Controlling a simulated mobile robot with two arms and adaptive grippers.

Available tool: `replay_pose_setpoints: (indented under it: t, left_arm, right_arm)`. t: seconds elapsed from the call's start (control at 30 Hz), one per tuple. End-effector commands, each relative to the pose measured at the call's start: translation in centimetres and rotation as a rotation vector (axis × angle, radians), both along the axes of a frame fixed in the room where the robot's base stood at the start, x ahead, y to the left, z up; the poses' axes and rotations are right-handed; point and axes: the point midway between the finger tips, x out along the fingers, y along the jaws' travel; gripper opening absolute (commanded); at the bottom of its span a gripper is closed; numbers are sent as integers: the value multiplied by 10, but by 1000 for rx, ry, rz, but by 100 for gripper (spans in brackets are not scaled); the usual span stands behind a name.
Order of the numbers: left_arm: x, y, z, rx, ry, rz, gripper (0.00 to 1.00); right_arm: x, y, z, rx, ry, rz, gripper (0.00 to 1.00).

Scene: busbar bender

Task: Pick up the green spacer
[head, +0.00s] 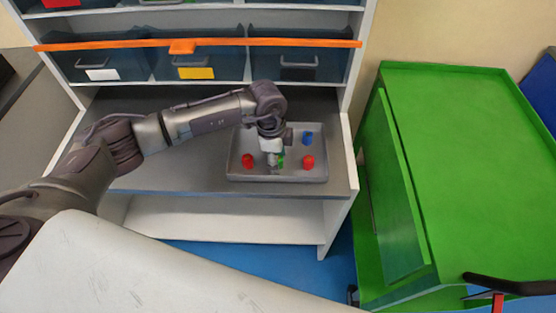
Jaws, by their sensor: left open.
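The green spacer (281,161) stands in a grey tray (236,171) on the dark shelf top. It is small and partly hidden by my left gripper (274,163). My left arm comes in from the left, and its gripper points down into the tray, with its fingers at or beside the green spacer. The left gripper is open. I cannot tell whether a finger touches the spacer. My right gripper is not in view.
Two red spacers (247,161) (308,162) and a blue one (307,138) stand in the same tray. Dark bins (313,66) and an orange bar (120,44) are behind. A green cart (465,150) stands at the right. A white surface (130,260) fills the lower left.

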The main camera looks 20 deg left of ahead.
Motion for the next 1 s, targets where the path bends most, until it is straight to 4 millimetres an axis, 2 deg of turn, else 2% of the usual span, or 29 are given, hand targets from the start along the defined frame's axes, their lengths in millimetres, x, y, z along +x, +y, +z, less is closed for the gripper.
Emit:
replay_pose_setpoints:
  t: [0.2,0.57,0.83,1.0]
  left_arm:
    - [0,0,0,-1,-1,0,61]
    - [0,0,0,-1,-1,0,1]
    - [0,0,1,-1,-1,0,0]
    - [1,0,12,-2,-3,0,0]
  right_arm:
    - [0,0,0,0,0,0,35]
    - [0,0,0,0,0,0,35]
    - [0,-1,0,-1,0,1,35]
    - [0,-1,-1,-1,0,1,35]
